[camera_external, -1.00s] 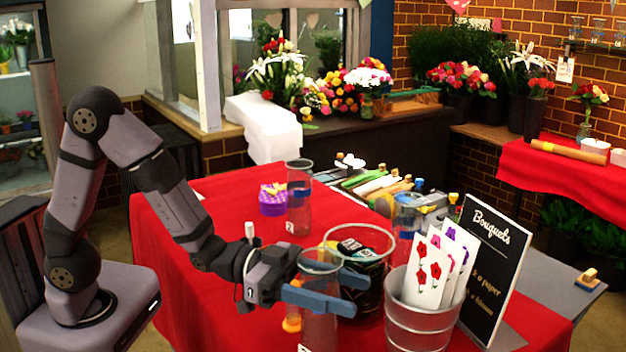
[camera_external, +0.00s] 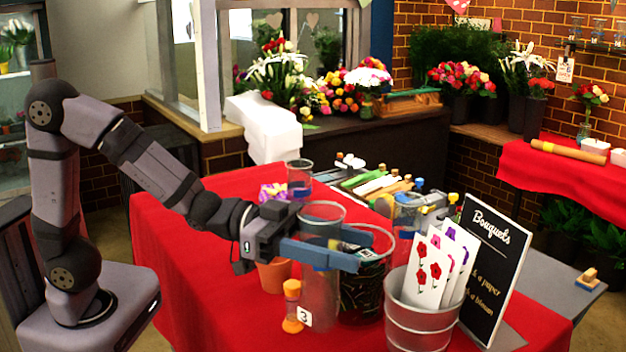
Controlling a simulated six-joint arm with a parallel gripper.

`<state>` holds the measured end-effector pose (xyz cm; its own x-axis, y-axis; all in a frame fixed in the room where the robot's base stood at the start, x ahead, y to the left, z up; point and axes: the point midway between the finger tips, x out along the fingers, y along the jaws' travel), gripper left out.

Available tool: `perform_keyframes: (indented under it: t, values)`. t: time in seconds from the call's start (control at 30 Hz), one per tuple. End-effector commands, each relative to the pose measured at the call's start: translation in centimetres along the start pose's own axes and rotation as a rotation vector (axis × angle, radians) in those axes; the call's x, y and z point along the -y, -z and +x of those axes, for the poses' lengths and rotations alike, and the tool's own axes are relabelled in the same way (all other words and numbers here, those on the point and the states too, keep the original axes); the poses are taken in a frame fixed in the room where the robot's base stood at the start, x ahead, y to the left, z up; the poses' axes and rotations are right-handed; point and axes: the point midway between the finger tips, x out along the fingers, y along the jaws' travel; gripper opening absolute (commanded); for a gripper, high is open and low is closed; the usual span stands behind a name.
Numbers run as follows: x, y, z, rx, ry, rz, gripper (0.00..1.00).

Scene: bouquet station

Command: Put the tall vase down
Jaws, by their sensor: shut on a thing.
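The tall vase (camera_external: 320,300) is a clear glass cylinder with a white label numbered 3 low on its side. It stands upright at the near middle of the red-covered table (camera_external: 220,290). My gripper (camera_external: 322,255) is shut on it, with the blue fingers around its upper half. The vase's rim shows above the fingers. I cannot tell whether its base touches the cloth.
A dark patterned glass container (camera_external: 362,295) is close on the right, then a metal bucket with flower cards (camera_external: 422,318). Another glass vase (camera_external: 299,180) stands farther back.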

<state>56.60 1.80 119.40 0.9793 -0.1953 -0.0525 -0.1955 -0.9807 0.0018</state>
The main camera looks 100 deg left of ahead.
Motion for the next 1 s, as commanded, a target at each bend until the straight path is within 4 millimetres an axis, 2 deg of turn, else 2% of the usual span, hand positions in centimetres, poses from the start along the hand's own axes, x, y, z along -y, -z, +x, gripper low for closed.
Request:
perform_keyframes:
  t: [0.3,0.43,0.63,1.0]
  values:
    - [0.0,8.4,-0.5,-0.017,0.002,0.009,0.00]
    - [0.0,10.8,-0.6,-0.013,0.001,0.008,0.00]
    - [0.0,13.2,-0.7,-0.009,0.001,0.006,0.00]
    - [-0.1,15.2,-0.8,-0.007,0.000,0.003,0.00]
